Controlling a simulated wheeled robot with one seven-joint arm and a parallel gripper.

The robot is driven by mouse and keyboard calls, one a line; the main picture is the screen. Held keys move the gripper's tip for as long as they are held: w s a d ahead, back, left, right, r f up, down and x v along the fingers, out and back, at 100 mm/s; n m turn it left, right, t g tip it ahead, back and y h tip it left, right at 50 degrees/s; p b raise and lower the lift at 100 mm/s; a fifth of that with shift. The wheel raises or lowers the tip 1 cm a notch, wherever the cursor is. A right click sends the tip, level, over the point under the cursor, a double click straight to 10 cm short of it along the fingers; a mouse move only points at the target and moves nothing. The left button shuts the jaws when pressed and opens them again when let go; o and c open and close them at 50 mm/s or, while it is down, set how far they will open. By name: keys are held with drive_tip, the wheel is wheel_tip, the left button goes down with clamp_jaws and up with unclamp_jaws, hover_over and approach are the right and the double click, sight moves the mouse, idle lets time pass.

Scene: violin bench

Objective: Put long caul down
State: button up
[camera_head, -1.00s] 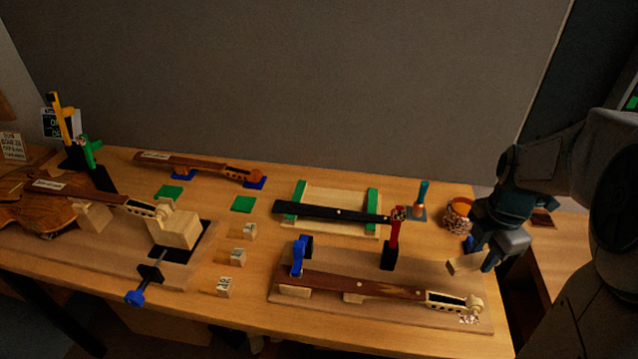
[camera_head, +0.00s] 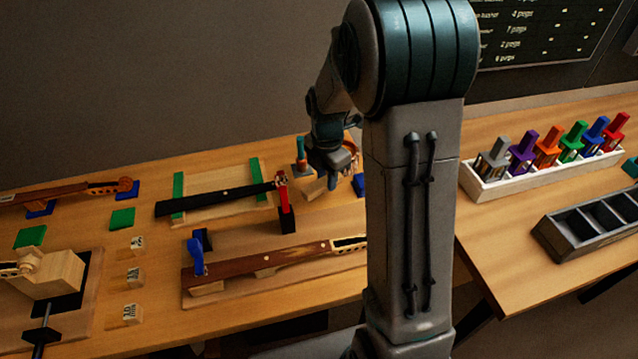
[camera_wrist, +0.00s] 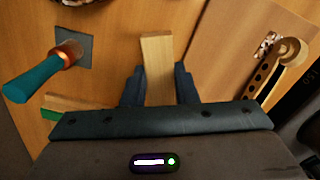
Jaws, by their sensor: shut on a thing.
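My gripper (camera_wrist: 158,88) is shut on a pale wooden bar, the long caul (camera_wrist: 157,60), which sticks out between the two dark fingers in the wrist view. In the head view, my gripper (camera_head: 332,172) is over the right end of the bench, and the pale caul (camera_head: 313,189) shows just left of it. I cannot tell whether the caul touches the bench top. My arm hides part of the bench.
A teal-handled tool (camera_wrist: 42,75) stands on a dark pad left of the caul. A violin neck with scroll (camera_wrist: 282,62) lies to the right. A red clamp (camera_head: 284,200) stands nearby. Bare wood (camera_wrist: 215,45) separates caul and neck. A second table holds coloured tools (camera_head: 548,152).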

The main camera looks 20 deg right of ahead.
sight(319, 187)
drive_tip(key=shift+w+a+f, duration=0.7)
drive_tip(key=shift+w, duration=0.2)
drive_tip(key=shift+f+p, duration=0.5)
drive_tip(key=shift+f, duration=1.5)
drive_tip(key=shift+f, duration=0.1)
drive_tip(key=o, duration=1)
